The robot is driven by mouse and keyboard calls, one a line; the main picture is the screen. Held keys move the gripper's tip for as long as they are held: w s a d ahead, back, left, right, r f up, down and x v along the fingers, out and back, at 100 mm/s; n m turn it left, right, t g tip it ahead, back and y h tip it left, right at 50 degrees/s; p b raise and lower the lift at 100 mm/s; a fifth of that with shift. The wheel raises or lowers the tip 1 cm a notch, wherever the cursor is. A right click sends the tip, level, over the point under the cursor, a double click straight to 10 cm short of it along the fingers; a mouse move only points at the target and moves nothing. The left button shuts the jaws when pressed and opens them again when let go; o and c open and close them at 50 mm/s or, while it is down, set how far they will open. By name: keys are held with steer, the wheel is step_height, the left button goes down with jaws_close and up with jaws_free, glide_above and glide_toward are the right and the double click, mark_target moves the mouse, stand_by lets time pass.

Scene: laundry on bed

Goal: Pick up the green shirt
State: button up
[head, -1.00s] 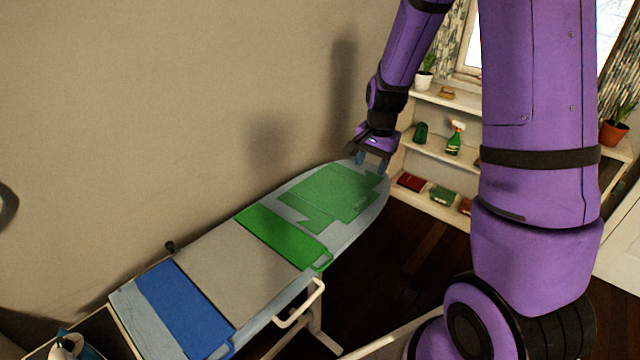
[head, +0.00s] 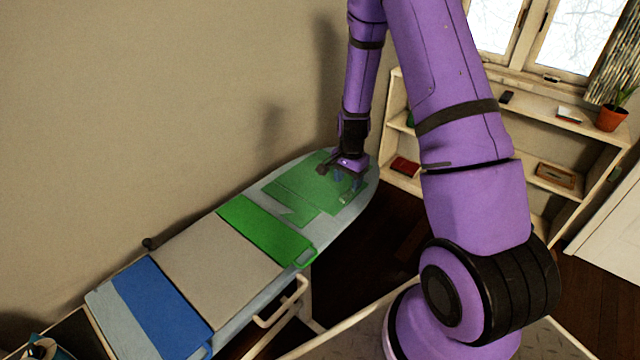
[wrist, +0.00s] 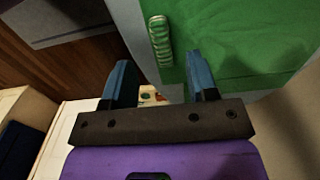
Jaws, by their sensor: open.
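The green shirt (head: 295,190) lies flat on the far end of the ironing board (head: 255,278). My gripper (head: 347,182) is open and points down over the shirt's far right part, hiding some of it. In the wrist view the gripper (wrist: 158,62) has its two blue fingers apart with nothing held between them. Green cloth (wrist: 245,35) lies beyond the fingers there, with a pale green ridged strip (wrist: 160,42) near its edge. I cannot tell whether the fingers touch the cloth.
A brighter green folded cloth (head: 265,230), a beige cloth (head: 215,265) and a blue cloth (head: 160,305) lie along the board. A wall stands behind it. A white shelf (head: 402,182) with a red book (head: 405,166) stands just beyond the board's tip.

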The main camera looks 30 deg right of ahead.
mark_target(348, 192)
steer(key=f, duration=0.2)
steer(key=d+f, duration=0.1)
steer(key=f, duration=0.1)
steer(key=shift+w, duration=0.25)
steer(key=shift+f, duration=0.55)
steer(key=shift+a, duration=0.1)
steer(key=shift+c, duration=0.2)
jaws_close()
